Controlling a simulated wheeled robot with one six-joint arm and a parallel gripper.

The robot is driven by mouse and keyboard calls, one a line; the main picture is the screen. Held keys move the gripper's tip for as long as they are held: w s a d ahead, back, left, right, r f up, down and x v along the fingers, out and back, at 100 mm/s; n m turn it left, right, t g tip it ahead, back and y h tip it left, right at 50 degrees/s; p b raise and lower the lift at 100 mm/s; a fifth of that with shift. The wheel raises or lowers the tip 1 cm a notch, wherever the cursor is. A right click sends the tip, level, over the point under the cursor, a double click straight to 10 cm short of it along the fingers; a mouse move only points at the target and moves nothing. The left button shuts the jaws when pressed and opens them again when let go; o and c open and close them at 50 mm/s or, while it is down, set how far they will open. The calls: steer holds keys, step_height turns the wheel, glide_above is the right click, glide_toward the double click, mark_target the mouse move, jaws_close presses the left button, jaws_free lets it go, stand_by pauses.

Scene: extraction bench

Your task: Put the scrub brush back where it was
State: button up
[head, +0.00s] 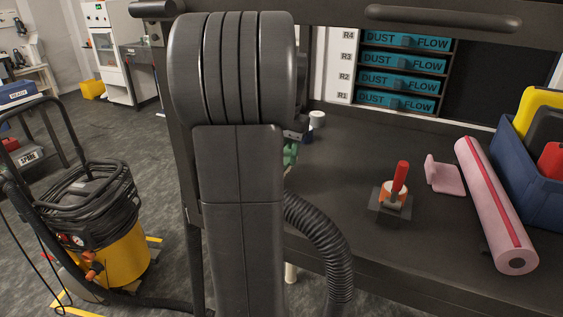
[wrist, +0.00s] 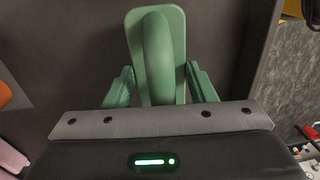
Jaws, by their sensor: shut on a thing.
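The scrub brush (wrist: 172,25) shows in the wrist view as a green oblong block with a raised, rounded handle along its middle. My gripper (wrist: 160,88) is shut on it, with one green finger on each side of the handle. The brush lies over a dark surface; I cannot tell whether it touches it. In the head view my arm hides most of the gripper and brush. Only a small green part shows beside the arm, and I cannot tell which of the two it is.
A small white cylinder (head: 317,119) stands behind. Teal boxes (head: 403,60) fill a rear rack.

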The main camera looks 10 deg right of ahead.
step_height(320, 180, down, 3)
steer(key=shift+r, duration=0.15)
steer(key=o, duration=1.3)
steer(key=r, duration=0.7)
steer(key=shift+s+d+r+p, duration=0.15)
steer(key=shift+d+r+p, duration=0.15)
